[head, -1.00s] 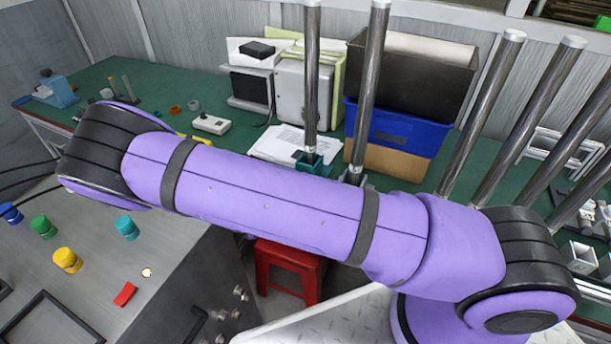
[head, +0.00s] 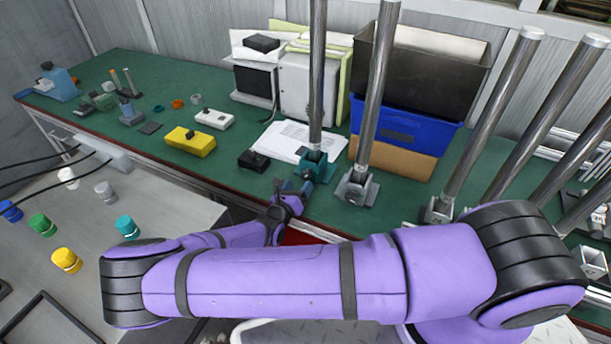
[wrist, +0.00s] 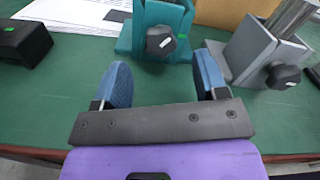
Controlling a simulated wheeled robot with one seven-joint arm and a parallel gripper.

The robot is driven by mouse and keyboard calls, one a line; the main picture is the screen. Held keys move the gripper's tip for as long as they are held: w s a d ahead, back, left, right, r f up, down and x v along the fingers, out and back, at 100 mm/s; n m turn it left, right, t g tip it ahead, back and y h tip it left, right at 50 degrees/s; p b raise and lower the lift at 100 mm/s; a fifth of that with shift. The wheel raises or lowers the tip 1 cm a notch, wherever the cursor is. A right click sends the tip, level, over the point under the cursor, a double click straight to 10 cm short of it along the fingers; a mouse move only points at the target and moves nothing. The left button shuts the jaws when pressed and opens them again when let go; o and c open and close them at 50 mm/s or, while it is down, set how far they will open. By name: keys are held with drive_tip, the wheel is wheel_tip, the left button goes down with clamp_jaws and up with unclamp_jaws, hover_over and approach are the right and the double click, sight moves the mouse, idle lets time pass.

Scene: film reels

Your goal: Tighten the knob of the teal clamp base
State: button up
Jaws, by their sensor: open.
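The teal clamp base (head: 313,168) stands on the green bench near its front edge, with a tall steel rod (head: 317,75) upright in it. In the wrist view the teal clamp base (wrist: 150,18) is at the top centre. Its dark knob (wrist: 160,43) faces me and has a pale mark on its face. My gripper (wrist: 164,78) is open and empty, its two blue finger pads apart. The knob lies ahead of the gap between them, and the fingers look apart from it. In the head view my gripper (head: 295,190) is just in front of the teal base.
A grey clamp base (head: 356,187) with its own rod and dark knob (wrist: 283,76) stands close on the right. A black box (head: 254,161) and papers (head: 290,139) lie to the left. A blue bin (head: 402,128) is behind. Several more rods stand further right.

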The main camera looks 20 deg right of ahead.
sight(305, 176)
drive_tip(key=x, duration=0.5)
drive_tip(key=shift+w+d, duration=0.25)
drive_tip(key=shift+w, duration=0.05)
drive_tip(key=c, duration=0.9)
